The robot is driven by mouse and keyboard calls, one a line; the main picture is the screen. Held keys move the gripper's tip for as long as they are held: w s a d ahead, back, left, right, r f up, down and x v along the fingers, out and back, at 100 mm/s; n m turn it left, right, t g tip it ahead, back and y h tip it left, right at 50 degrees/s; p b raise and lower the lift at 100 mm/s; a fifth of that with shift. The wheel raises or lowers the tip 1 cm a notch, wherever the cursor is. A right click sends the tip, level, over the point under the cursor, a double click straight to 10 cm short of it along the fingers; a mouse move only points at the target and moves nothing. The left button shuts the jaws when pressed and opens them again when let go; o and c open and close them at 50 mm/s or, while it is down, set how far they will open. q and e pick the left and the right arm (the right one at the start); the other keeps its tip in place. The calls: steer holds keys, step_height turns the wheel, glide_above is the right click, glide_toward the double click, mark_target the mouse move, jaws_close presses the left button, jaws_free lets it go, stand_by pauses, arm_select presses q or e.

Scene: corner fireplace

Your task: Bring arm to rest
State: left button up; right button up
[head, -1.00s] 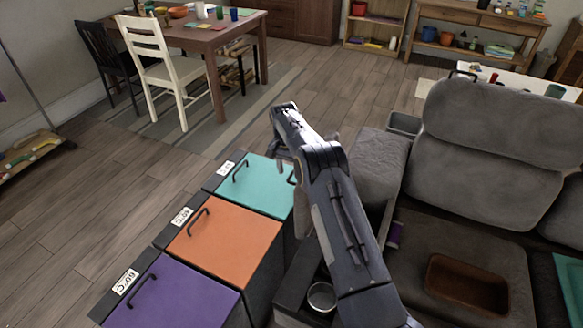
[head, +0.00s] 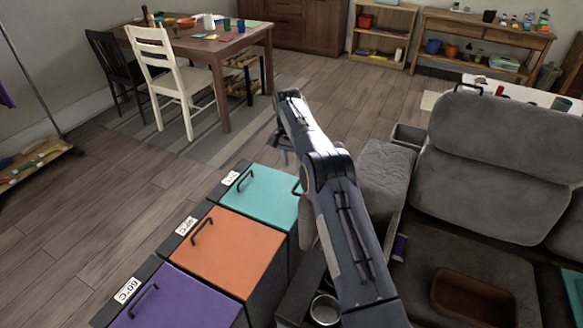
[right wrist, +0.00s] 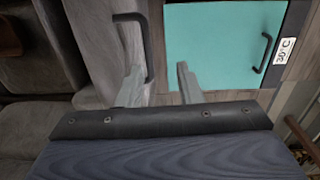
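My right arm reaches up from the bottom of the head view, over the gap between the coloured boxes and the grey sofa. My right gripper (head: 281,157) hangs at its far end, partly hidden behind my wrist. In the right wrist view its two fingers (right wrist: 160,84) stand apart with nothing between them. Below them lie the teal lid (right wrist: 222,45) and a dark handle (right wrist: 148,45). The fingers look clear of both, though the height is hard to judge. My left gripper is out of view.
Teal (head: 262,193), orange (head: 228,250) and purple (head: 180,305) boxes with handles stand left of my arm. The grey sofa (head: 500,150) is at right, with a brown tray (head: 470,298). A table (head: 205,45) and white chair (head: 160,75) stand farther off. Open floor (head: 80,200) lies left.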

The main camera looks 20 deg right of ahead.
steer(key=shift+d, duration=0.1)
stand_by(0.3)
steer(key=s+d+r+n+t+y, duration=0.1)
steer(key=s+d+r+t+y, duration=0.1)
steer(key=s+r, duration=0.85)
steer(key=s+a+r+n+t+y, duration=0.1)
steer(key=s+a+r+n, duration=0.15)
steer(key=s+r, duration=0.6)
steer(key=s+a+f+n+t, duration=0.1)
steer(key=s+a, duration=0.3)
steer(key=s, duration=0.4)
steer(key=s+a+f+n+t, duration=0.1)
steer(key=s+a+f+n, duration=0.1)
steer(key=s, duration=0.6)
steer(key=s+a+f+n+t+y, duration=0.1)
steer(key=s+a+f+n, duration=0.1)
steer(key=s+a, duration=0.4)
steer(key=s+f, duration=0.1)
steer(key=s, duration=0.1)
steer(key=shift+s+a+f, duration=0.2)
steer(key=shift+s+f, duration=0.1)
steer(key=shift+s, duration=0.05)
